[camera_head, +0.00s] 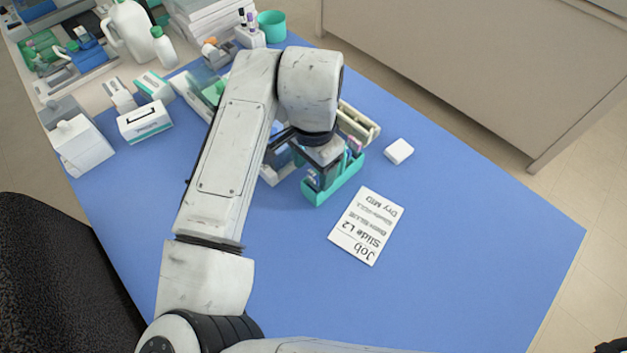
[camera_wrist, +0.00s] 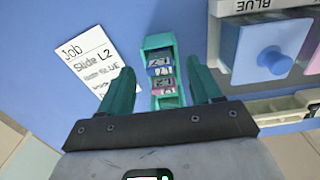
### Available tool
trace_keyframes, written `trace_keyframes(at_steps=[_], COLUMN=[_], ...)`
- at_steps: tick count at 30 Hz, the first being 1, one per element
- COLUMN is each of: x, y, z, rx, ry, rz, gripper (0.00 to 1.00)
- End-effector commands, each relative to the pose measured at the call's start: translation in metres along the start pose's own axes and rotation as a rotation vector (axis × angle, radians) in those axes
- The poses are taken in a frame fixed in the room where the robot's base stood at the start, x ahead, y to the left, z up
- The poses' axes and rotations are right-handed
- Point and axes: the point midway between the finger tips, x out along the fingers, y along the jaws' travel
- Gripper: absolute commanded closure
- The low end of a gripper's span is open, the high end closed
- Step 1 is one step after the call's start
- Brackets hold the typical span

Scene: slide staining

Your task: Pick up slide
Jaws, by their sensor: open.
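The slides (camera_wrist: 160,70) stand in a narrow teal rack (camera_wrist: 157,42), with blue and pink label ends showing in the wrist view. The rack (camera_head: 345,182) also shows in the head view, partly covered by my arm. My gripper (camera_wrist: 157,66) is open, with one teal finger on each side of the rack in the wrist view. Nothing is held between the fingers. I cannot tell how far the fingertips are above the slides. In the head view the fingertips are hidden behind my wrist.
A white job card (camera_head: 367,225) reading "Slide L2" lies beside the rack. A small white block (camera_head: 399,151) lies beyond it. A blue container (camera_wrist: 268,50) under a "BLUE" label stands close to the right finger. White boxes (camera_head: 145,122) stand at left. The mat's right side is clear.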

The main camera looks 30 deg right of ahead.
Motion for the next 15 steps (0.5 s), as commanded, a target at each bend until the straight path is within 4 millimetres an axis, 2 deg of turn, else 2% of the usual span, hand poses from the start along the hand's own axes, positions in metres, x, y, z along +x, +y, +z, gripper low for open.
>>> trace_keyframes(at_steps=[7,15], x=[0.0015,0.0013], y=[0.0000,0.0000], z=[-0.0001,-0.0001], rx=[0.000,0.000], ry=[0.000,0.000], rz=[-0.001,-0.001], gripper=[0.37,0.63])
